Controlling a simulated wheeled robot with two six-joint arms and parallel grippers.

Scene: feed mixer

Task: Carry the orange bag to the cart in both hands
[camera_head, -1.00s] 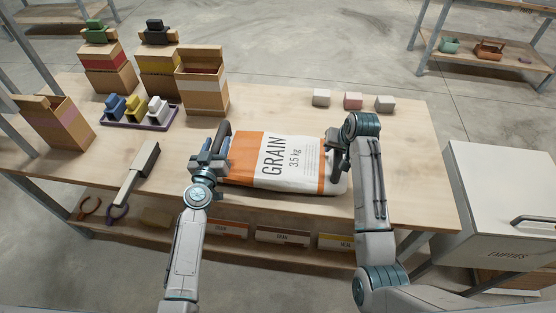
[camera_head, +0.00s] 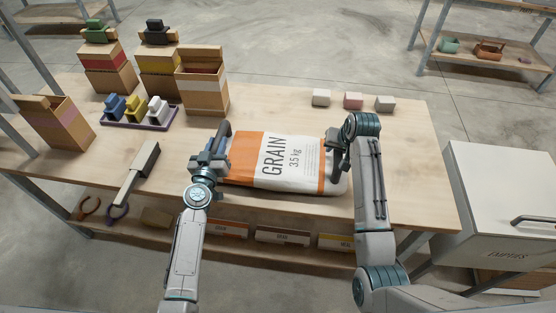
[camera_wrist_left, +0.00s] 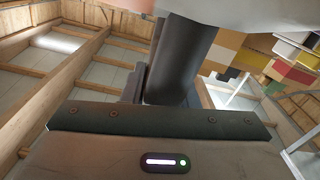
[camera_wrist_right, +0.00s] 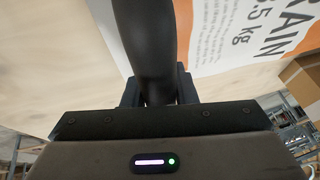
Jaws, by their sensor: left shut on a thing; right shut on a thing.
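The orange bag (camera_head: 290,162) is a white sack with orange bands, printed GRAIN 3.5 kg. It lies flat at the worktable's front edge; I cannot tell whether it touches the top. My left gripper (camera_head: 214,150) is at its left end, shut on a dark round handle (camera_wrist_left: 180,60). My right gripper (camera_head: 338,155) is at its right end, shut on a similar dark handle (camera_wrist_right: 148,45). The bag's print also shows in the right wrist view (camera_wrist_right: 225,30). I cannot make out a cart in these views.
The wooden worktable (camera_head: 400,170) holds several open boxes, a purple tray (camera_head: 140,125) of coloured blocks, a pale-bladed tool (camera_head: 138,172) and three small blocks (camera_head: 352,101). A white EMPTIES bin (camera_head: 500,190) stands at the right. A shelf rack (camera_head: 490,60) stands at back right.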

